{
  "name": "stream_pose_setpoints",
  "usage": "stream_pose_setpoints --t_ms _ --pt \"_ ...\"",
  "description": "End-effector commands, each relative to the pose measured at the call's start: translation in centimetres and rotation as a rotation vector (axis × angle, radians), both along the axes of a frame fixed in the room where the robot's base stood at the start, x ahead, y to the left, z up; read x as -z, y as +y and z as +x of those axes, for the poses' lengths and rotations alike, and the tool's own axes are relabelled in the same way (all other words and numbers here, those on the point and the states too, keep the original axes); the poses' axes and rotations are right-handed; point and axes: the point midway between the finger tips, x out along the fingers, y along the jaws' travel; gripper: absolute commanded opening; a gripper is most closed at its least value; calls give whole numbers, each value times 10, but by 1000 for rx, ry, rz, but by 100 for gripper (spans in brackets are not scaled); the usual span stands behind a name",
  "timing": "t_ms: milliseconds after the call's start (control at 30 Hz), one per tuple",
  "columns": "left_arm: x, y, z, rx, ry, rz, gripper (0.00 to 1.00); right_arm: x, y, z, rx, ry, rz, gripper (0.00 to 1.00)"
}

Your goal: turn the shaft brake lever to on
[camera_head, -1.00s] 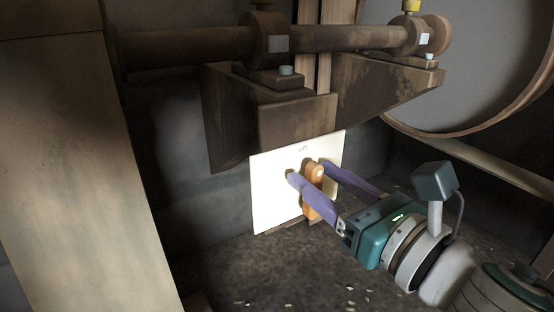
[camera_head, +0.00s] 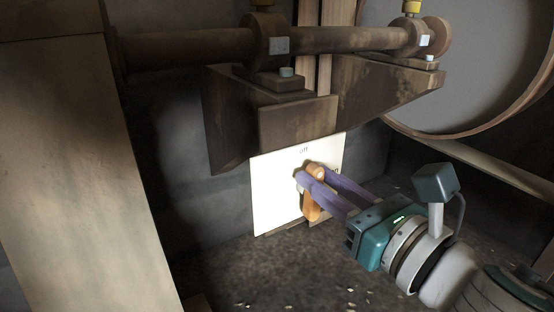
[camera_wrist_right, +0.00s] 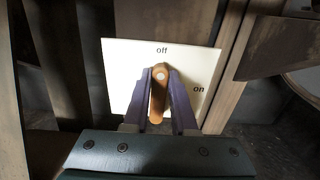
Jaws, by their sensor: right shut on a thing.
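The shaft brake lever (camera_head: 310,208) is an orange-brown handle on a pale plate (camera_head: 270,205) under the shaft bracket. The plate also shows in the right wrist view (camera_wrist_right: 195,60), with "off" at its top and "on" at its right. There the lever (camera_wrist_right: 159,85) stands nearly upright, its pivot end below "off". My right gripper (camera_head: 308,177) has its purple fingers closed on both sides of the lever; they also show in the right wrist view (camera_wrist_right: 160,90). My left gripper is not in view.
A dark shaft (camera_head: 190,45) runs through bearing blocks on a bracket (camera_head: 300,120) above the plate. A large wheel (camera_head: 470,60) stands at the upper right. A wide post (camera_head: 80,160) stands at the left.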

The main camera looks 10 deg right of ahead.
Motion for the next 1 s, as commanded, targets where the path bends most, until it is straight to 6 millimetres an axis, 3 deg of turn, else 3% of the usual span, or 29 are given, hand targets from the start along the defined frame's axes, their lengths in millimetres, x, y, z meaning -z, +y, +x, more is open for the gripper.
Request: stream_pose_setpoints --t_ms 367,1000 --pt "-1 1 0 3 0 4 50 0 -4 1 -1 45 128 0" --pt "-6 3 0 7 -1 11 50 6 -17 6 -1 247 682 0"
